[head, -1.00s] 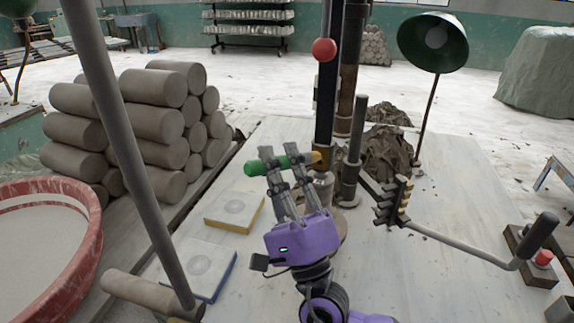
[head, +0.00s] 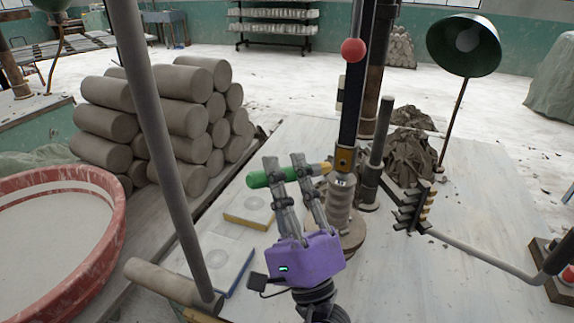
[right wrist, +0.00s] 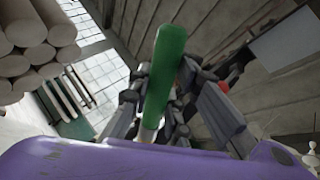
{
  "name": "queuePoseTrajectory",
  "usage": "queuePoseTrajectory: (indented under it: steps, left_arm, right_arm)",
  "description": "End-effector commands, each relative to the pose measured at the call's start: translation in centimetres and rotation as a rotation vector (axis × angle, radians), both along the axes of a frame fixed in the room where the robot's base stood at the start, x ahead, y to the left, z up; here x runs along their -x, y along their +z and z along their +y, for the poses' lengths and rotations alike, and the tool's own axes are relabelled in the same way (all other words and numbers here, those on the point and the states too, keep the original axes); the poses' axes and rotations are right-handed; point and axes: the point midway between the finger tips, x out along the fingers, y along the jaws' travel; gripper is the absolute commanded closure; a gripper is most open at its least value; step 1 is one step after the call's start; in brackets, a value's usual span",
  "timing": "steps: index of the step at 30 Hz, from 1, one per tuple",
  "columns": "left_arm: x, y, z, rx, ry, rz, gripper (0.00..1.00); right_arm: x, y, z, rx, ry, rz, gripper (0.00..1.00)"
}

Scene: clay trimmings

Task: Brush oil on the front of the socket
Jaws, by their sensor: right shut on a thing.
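A brush (head: 258,180) with a green handle and a tan tip is held across my right gripper (head: 284,173), which is shut on it. The green handle also shows upright in the right wrist view (right wrist: 163,80). The tip points right, toward a brown metal fitting (head: 345,160) low on a dark upright column, which looks like the socket. In the picture the tip is beside the fitting's left edge; I cannot tell whether they touch. A grey ribbed cylinder (head: 340,208) stands below the fitting. My left gripper is not in view.
A grey pole (head: 165,140) slants across the left, near a clay roll (head: 165,282). Stacked clay rolls (head: 190,115) and a red-rimmed tub (head: 112,235) stand left. A green lamp (head: 465,45) and crank arm (head: 490,257) are right.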

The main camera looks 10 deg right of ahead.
Motion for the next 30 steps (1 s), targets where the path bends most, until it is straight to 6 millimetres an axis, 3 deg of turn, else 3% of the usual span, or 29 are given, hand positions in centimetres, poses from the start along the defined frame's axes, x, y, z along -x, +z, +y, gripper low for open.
queuePoseTrajectory:
  steps: [5,17,30]
  left_arm:
    - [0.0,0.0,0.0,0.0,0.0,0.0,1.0]
    - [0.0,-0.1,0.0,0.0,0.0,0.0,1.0]
    - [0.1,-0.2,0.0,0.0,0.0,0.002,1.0]
  right_arm:
    - [1.3,0.0,0.9,-0.003,0.001,0.001,1.0]
    - [1.7,-0.1,1.2,0.0,0.001,0.001,1.0]
    - [4.0,0.0,2.7,0.0,0.0,0.0,1.0]
